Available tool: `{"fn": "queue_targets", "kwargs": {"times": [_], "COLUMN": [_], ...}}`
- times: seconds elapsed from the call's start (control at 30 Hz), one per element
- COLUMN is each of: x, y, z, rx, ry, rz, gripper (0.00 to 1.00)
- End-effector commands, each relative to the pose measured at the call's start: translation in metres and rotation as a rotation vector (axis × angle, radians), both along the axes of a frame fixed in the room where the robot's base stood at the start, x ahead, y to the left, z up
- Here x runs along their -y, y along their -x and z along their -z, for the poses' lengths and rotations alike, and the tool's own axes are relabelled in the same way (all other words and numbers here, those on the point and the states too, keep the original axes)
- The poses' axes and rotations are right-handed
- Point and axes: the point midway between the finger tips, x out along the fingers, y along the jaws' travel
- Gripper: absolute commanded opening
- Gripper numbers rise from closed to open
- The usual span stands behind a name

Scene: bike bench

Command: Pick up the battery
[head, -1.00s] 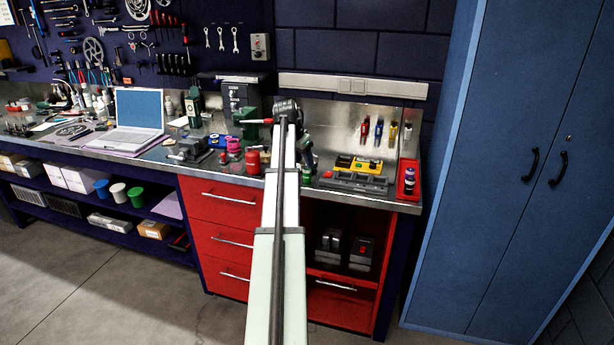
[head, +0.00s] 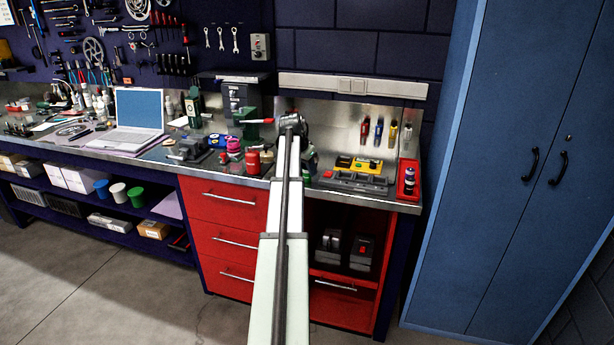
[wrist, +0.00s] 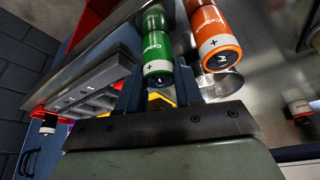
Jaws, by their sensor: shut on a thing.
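A green battery (wrist: 157,50) with a white band and a plus mark shows in the wrist view. It sits between the two fingers of my gripper (wrist: 158,88), which is shut on it. An orange battery (wrist: 213,42) of like shape is close beside it on the right, outside the fingers. In the head view my own arm hides the gripper and the held battery.
A grey tray with slots (wrist: 95,80) lies left of the fingers in the wrist view. In the head view a yellow-and-black device (head: 358,164), a red tray (head: 408,180) and a red canister (head: 254,162) stand on the workbench (head: 395,204). A blue cabinet (head: 510,150) stands right.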

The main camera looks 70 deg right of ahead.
Motion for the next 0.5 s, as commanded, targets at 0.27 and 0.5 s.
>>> {"fn": "queue_targets", "kwargs": {"times": [0.27, 0.5], "x": [0.0001, 0.0006], "y": [0.0, -0.0002], "z": [-0.0004, -0.0081], "rx": [0.0, 0.0], "ry": [0.0, 0.001], "rz": [0.0, 0.0], "gripper": [0.0, 0.0]}}
